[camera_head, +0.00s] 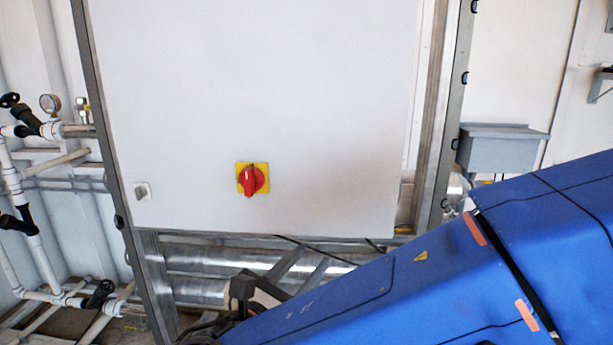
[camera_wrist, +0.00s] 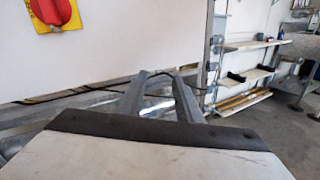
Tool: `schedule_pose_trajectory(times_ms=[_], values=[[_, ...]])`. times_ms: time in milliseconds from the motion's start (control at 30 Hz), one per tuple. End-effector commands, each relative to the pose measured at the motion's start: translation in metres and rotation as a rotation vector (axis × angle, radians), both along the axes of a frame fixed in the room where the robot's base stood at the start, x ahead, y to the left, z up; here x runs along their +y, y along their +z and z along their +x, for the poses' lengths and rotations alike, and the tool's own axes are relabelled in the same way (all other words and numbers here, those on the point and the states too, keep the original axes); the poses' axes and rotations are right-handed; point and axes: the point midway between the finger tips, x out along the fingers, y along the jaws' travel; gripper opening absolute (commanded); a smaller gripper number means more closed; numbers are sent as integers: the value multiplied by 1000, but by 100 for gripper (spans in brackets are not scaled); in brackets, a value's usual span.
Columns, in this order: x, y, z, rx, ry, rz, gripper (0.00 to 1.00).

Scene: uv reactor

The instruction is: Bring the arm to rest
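My gripper (camera_head: 311,257) is low in the head view, in front of the lower edge of the white cabinet panel. Its two grey fingers are apart with nothing between them. In the wrist view my gripper (camera_wrist: 158,78) also shows its fingers apart and empty. My blue arm fills the lower right of the head view and hides part of the pipes behind. A red rotary switch on a yellow plate (camera_head: 252,180) is on the panel, up and left of the fingers. The switch (camera_wrist: 52,12) is at the upper left in the wrist view, clear of the fingers.
The white panel (camera_head: 330,110) has a metal frame and a small grey switch (camera_head: 142,191). White pipes with valves and a gauge (camera_head: 50,103) stand at the left. A grey box (camera_head: 497,150) is on the right wall. Shelves (camera_wrist: 250,72) stand right in the wrist view.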

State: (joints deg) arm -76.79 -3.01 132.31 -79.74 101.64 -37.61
Motion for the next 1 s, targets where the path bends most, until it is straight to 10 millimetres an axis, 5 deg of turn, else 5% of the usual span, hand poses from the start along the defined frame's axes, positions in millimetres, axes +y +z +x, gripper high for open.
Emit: schedule_pose_trajectory(times_ms=[200, 500, 800, 1000], values=[[-85, -25, 21, 103, -190, 193, 32], [-181, -63, 15, 189, -447, 496, 32], [-247, -99, -15, 204, -702, 836, 32], [-273, -118, -40, 172, -865, 1080, 32]])
